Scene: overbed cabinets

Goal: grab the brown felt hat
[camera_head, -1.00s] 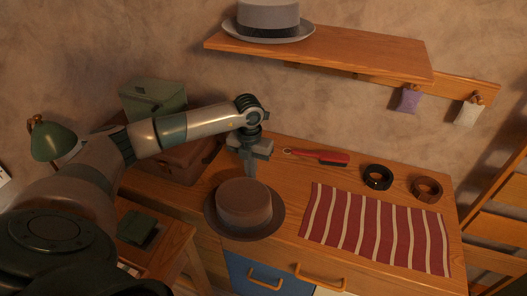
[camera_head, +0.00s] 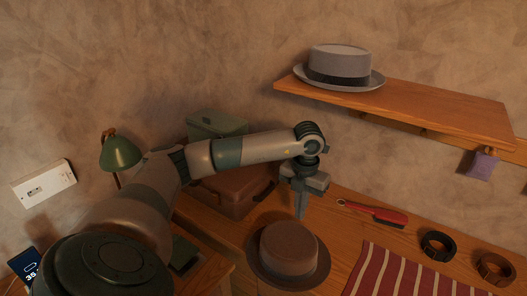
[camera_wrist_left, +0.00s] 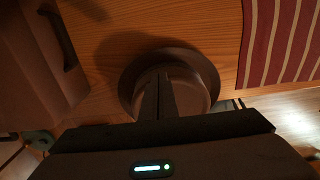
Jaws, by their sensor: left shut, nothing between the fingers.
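The brown felt hat (camera_head: 289,250) lies brim down near the front edge of the wooden dresser top. My left gripper (camera_head: 300,213) points down just behind the hat's crown in the head view, its fingers shut with nothing between them. In the left wrist view the closed fingers (camera_wrist_left: 158,97) overlap the hat (camera_wrist_left: 197,82), covering part of its crown. Whether the fingertips touch the hat cannot be told. My right gripper is not in view.
A grey hat (camera_head: 339,66) sits on the wall shelf (camera_head: 430,103). A brown case (camera_head: 236,190) stands left of my gripper. A red brush (camera_head: 376,213), two rolled belts (camera_head: 438,245) and a striped cloth (camera_head: 392,272) lie to the right. A green lamp (camera_head: 120,152) stands left.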

